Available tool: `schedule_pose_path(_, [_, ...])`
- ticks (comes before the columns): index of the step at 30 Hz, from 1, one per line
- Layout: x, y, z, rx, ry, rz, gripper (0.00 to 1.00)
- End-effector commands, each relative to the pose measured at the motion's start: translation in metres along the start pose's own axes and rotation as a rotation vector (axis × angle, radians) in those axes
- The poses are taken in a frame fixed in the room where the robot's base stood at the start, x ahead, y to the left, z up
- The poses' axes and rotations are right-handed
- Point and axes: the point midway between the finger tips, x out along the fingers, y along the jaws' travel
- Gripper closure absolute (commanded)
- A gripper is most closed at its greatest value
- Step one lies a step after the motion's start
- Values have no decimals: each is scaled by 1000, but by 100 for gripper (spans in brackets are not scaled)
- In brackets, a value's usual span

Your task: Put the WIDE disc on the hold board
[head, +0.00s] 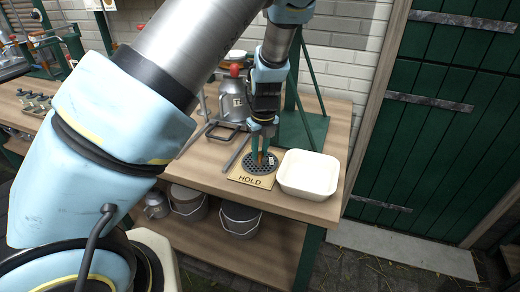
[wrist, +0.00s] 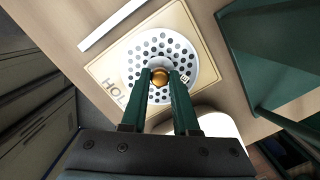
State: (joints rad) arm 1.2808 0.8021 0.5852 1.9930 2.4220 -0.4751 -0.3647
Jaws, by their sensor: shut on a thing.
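The disc (wrist: 188,50) is round, pale grey in the wrist view and darker in the head view (head: 254,168), with several holes, a small white label and a brass knob (wrist: 159,77) at its middle. It lies over the hold board (head: 248,180), a tan square plate marked HOLD, which also shows in the wrist view (wrist: 103,70). I cannot tell whether the disc rests fully on the board. My gripper (head: 263,153), with green fingers, points down and is shut on the knob, as the wrist view (wrist: 160,84) also shows. The fingers hide part of the disc's near side.
A white tray (head: 308,174) stands just right of the board. A metal can (head: 233,103) and a dark frame (head: 222,131) stand behind, near a green bracket (head: 303,128). A flat bar (head: 238,152) lies left of the board. Buckets (head: 240,218) sit on the lower shelf.

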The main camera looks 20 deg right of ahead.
Motion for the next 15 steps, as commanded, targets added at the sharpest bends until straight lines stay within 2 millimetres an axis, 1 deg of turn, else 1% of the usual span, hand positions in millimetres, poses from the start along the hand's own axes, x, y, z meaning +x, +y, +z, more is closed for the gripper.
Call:
schedule_pose_path(7, [2,0,0,0,0,1,100])
schedule_pose_path(8, [2,0,0,0,0,1,70])
schedule_pose_path(15, [2,0,0,1,0,0,43])
